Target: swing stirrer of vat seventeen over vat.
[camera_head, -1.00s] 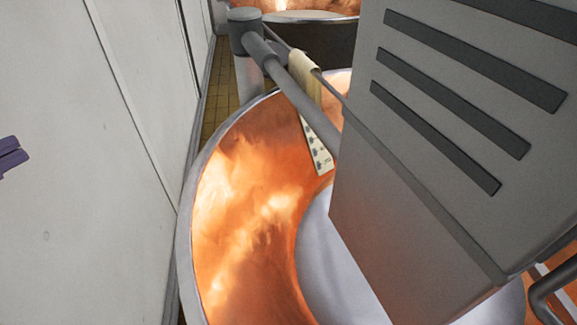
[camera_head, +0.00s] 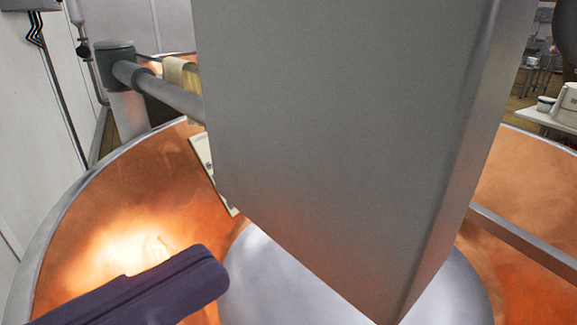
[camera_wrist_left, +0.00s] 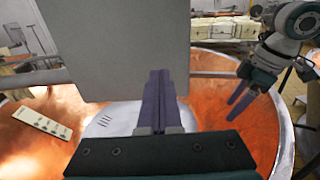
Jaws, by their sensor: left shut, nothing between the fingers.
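The vat (camera_head: 75,215) is a wide copper bowl with a pale metal rim, filling the lower head view; it also shows in the left wrist view (camera_wrist_left: 205,120). A big grey housing (camera_head: 345,130), seemingly the stirrer's, stands in front of the vat's middle on a grey swing arm (camera_head: 178,97) from a post (camera_head: 127,110). The housing is also in the left wrist view (camera_wrist_left: 105,50). My left gripper (camera_head: 215,270) is shut and empty, below and left of the housing; contact cannot be told. My right gripper (camera_wrist_left: 235,106) looks open and empty over the vat at right.
A cream strip with dark marks (camera_head: 208,165) hangs at the vat's far left side. A white wall (camera_head: 35,110) with pipes stands close at left. A metal bar (camera_head: 530,245) crosses the vat at right. A white table (camera_head: 545,120) is at the far right.

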